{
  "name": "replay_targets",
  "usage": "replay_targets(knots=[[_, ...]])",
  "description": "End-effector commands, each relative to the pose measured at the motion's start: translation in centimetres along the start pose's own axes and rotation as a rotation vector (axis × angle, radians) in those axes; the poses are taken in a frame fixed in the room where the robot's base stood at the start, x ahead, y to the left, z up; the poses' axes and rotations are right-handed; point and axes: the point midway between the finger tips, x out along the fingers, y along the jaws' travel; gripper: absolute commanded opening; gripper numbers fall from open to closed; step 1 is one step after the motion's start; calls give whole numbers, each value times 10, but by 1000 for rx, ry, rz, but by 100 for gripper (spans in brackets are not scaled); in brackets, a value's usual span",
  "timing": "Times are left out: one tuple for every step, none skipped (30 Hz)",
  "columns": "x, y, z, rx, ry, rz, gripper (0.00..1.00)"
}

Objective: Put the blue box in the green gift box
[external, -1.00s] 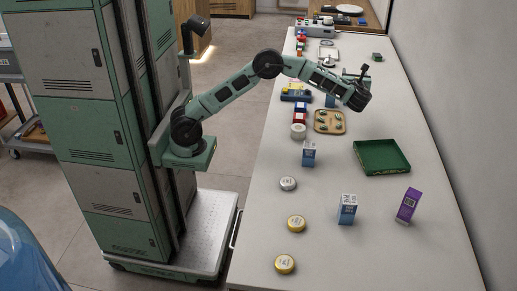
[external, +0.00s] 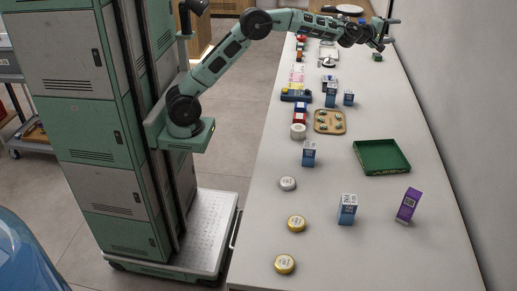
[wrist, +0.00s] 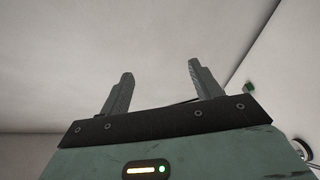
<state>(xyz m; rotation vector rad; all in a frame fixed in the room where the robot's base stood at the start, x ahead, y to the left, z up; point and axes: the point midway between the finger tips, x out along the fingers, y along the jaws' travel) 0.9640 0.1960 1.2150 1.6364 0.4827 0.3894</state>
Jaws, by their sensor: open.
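The green open-topped box (external: 381,158) lies on the right side of the counter and looks empty. Several blue boxes with white markings stand upright on the counter: one in front (external: 347,210), one at mid-left (external: 309,154), and a pair farther back (external: 331,96), (external: 349,98). I cannot tell which one the task means. My gripper (external: 391,31) is raised above the far part of the counter, pointing right, away from all of them. In the wrist view its fingers (wrist: 158,88) are spread with nothing between them.
A purple box (external: 409,205) stands at front right. Round tins (external: 297,223) line the left edge. A small green item (external: 377,57) is near the wall (external: 440,110). Counter around the green box is clear.

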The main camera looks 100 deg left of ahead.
Motion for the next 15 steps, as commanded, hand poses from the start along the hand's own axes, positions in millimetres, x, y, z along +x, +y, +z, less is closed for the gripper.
replay_targets(knots=[[-1, 5, -3, 156, -73, -49, 64], [-2, 1, -3, 252, -122, -78, 64], [-5, -5, -4, 381, -190, -116, 64], [-8, -10, -5, 476, -243, -144, 64], [-12, -16, -7, 569, -297, -171, 64], [-19, -24, -11, 692, -373, -207, 64], [-25, -30, -16, 782, -431, -233, 64], [-32, -37, -20, 869, -492, -257, 64], [-42, -46, -27, 980, -577, -289, 64], [-50, -52, -34, 1057, -639, -311, 64], [-59, -58, -40, 1129, -703, -331, 64], [-70, -66, -48, 1214, -786, -353, 64], [-79, -72, -54, 1268, -843, -369, 64], [-87, -76, -60, 1315, -899, -381, 64], [-97, -81, -68, 1371, -967, -395, 64]])
